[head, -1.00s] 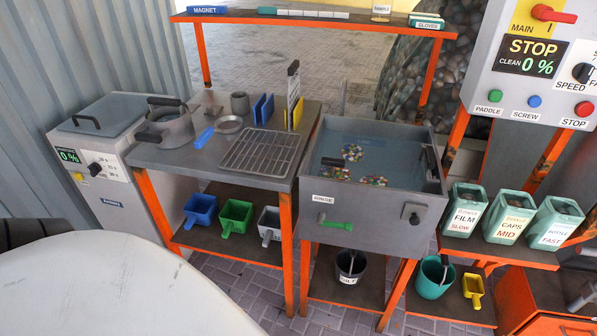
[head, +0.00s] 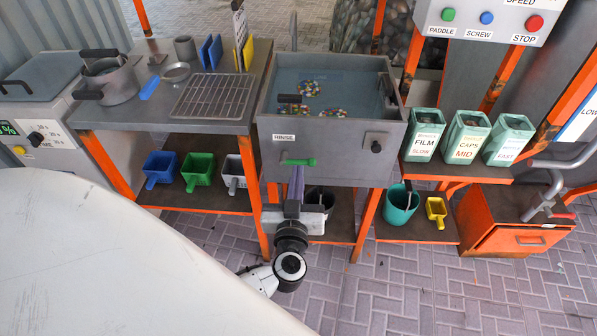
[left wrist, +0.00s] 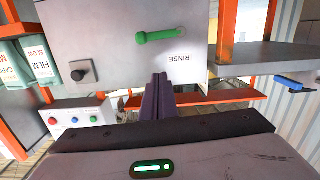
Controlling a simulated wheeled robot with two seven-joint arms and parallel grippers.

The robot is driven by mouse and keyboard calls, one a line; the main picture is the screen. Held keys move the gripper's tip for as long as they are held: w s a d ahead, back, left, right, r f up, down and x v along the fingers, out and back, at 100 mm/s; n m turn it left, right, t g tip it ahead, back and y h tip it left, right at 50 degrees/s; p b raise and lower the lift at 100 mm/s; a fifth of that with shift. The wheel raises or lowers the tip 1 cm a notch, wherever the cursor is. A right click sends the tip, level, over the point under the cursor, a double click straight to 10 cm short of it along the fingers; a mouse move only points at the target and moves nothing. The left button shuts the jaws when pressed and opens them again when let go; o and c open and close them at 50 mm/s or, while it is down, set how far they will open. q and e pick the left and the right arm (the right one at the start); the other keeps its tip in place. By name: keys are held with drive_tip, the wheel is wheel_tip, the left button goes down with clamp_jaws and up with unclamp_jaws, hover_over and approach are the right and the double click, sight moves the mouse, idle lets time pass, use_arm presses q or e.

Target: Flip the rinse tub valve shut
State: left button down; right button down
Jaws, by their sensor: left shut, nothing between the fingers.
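The rinse tub (head: 335,151) is a grey box of water with a RINSE label on its front. The green valve handle (head: 298,162) sticks out low on that front and lies roughly level; it also shows in the left wrist view (left wrist: 160,36). My left gripper (head: 297,172) is shut and empty, its purple fingers pointing at the tub front just below the handle. In the left wrist view its fingertips (left wrist: 159,77) appear apart from the handle, in a picture that shows the label upside down. My right gripper is out of view.
A dark knob on a plate (head: 376,147) sits right of the handle. A table with a wire rack (head: 213,96) adjoins the tub on the left. A dark bucket (head: 320,198) stands on the shelf below. Orange legs flank the space under the tub.

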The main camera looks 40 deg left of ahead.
use_arm(q)
drive_tip(key=w+a+f+b, duration=0.2)
drive_tip(key=w+a+f, duration=0.1)
drive_tip(key=w, duration=0.3)
drive_tip(key=shift+w+a+f, duration=0.35)
drive_tip(key=shift+a+f, duration=0.05)
drive_tip(key=shift+f, duration=0.25)
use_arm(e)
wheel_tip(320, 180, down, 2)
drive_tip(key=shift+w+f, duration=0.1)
use_arm(q)
drive_tip(key=shift+d, duration=0.1)
